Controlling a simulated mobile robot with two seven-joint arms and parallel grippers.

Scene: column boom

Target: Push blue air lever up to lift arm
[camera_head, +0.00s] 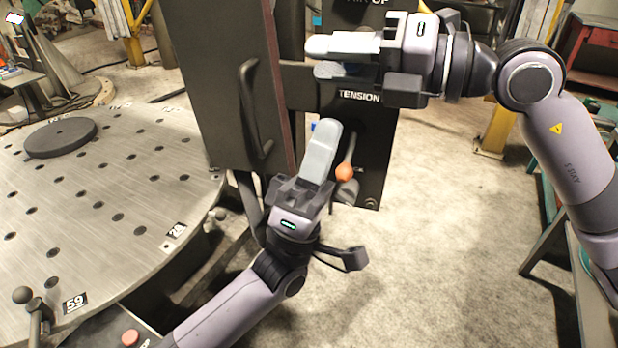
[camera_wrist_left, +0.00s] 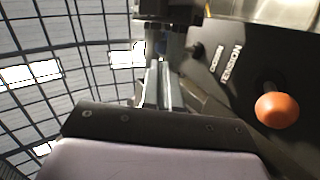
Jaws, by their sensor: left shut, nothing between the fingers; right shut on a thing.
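My left gripper (camera_head: 328,128) is shut and empty, pointing up below the right one. Its fingers also show in the left wrist view (camera_wrist_left: 160,85). They are beside a lever with an orange knob (camera_head: 344,172), also in the left wrist view (camera_wrist_left: 277,110).
The floor (camera_head: 430,240) right of the panel is open.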

